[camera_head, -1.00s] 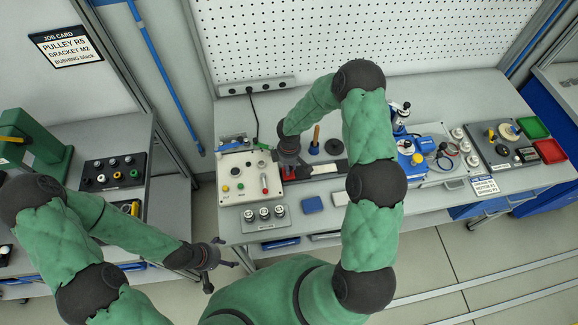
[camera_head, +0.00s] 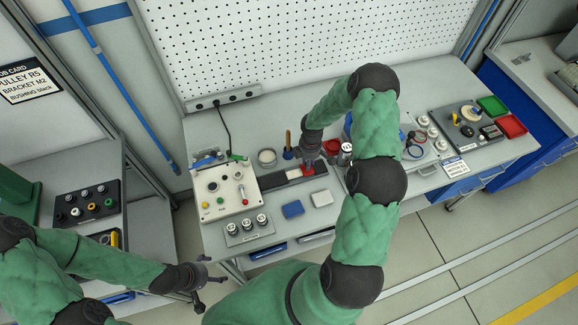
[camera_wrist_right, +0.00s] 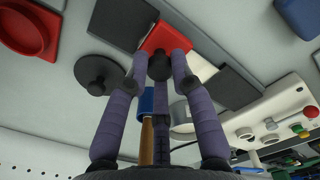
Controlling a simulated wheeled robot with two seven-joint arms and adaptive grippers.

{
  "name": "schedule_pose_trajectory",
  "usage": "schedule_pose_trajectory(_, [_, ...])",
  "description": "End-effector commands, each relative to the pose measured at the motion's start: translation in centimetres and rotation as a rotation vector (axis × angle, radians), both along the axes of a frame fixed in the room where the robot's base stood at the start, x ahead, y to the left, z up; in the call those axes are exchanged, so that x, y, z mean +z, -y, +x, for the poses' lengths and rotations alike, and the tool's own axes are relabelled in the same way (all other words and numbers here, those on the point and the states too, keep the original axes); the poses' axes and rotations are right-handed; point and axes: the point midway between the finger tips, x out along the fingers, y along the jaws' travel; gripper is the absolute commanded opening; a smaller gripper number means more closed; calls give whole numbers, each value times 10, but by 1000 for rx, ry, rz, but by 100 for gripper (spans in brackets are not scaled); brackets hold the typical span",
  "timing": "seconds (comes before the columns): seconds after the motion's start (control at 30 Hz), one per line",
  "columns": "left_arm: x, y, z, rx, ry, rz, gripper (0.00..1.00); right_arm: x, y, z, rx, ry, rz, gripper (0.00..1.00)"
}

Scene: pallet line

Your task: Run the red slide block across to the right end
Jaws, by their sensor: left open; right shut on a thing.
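The red slide block (camera_head: 308,170) sits on a dark rail (camera_head: 274,179) on the bench, right of the white control box. Bare rail shows to its left, and the block is close to the rail's right-hand part, partly hidden by my gripper. My right gripper (camera_head: 311,161) is shut on the block from above. The right wrist view shows the red block (camera_wrist_right: 165,37) at the fingertips (camera_wrist_right: 160,66), with a dark rail piece (camera_wrist_right: 122,20) close on one side and another on the other side. My left gripper (camera_head: 205,285) is open and empty, off the bench front.
A white control box (camera_head: 227,188) stands left of the rail.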

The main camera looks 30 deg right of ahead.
Motion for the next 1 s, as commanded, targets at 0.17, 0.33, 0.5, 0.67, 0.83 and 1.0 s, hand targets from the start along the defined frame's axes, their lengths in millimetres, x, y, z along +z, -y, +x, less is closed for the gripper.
schedule_pose_trajectory(0.17, [5,0,0,0,0,0,86,0,33,-9,-4,-1,0,0])
schedule_pose_trajectory(0.33, [6,0,0,0,0,0,86,0,49,-13,-2,-1,1,0])
schedule_pose_trajectory(0.5, [7,0,0,0,0,0,86,0,53,-14,1,0,0,0])
schedule_pose_trajectory(0.67, [6,0,0,0,0,0,86,0,54,-14,0,-1,-1,0])
schedule_pose_trajectory(0.83, [6,0,0,0,0,0,86,0,55,-14,0,0,-2,42])
schedule_pose_trajectory(1.0, [6,0,0,0,0,0,86,0,54,-14,0,-1,-1,49])
